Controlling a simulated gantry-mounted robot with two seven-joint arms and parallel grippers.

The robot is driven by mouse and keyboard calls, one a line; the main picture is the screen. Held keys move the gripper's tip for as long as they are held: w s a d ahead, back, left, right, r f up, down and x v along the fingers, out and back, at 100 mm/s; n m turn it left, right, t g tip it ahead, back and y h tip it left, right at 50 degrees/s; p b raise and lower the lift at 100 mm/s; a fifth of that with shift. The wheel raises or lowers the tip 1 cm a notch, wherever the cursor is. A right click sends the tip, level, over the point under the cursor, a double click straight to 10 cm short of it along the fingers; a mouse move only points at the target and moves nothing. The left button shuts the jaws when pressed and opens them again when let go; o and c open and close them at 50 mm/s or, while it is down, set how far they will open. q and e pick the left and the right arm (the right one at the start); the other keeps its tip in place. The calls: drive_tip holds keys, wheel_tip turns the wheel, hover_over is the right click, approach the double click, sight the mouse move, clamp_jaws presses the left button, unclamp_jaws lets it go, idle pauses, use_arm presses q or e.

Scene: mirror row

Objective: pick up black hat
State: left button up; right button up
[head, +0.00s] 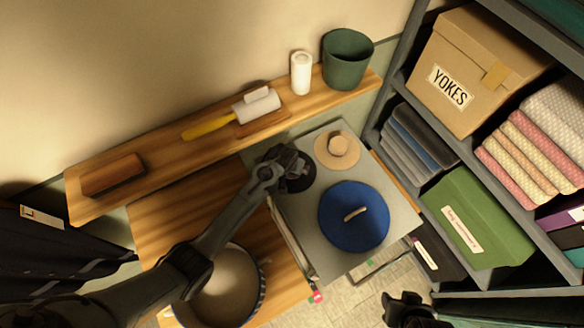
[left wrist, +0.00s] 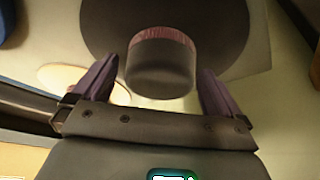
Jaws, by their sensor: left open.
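The black hat (head: 298,184) lies on the grey tabletop (head: 310,235), partly hidden by my left gripper (head: 284,160). In the left wrist view its dark round brim (left wrist: 225,30) and raised crown with a reddish band show. The two fingers of my left gripper (left wrist: 158,72) are apart, one on each side of the crown, with gaps visible. No grip on the hat shows. A dark end of my right arm, apparently the right gripper (head: 405,308), is at the bottom edge, far from the hat; its fingers are unclear.
A tan hat (head: 328,160) and a larger blue round hat (head: 345,235) lie close beside the black hat. Shelving with boxes stands at right.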

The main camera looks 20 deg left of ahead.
use_arm(q)
drive_tip(key=c, duration=1.1)
drive_tip(key=shift+o, duration=0.2)
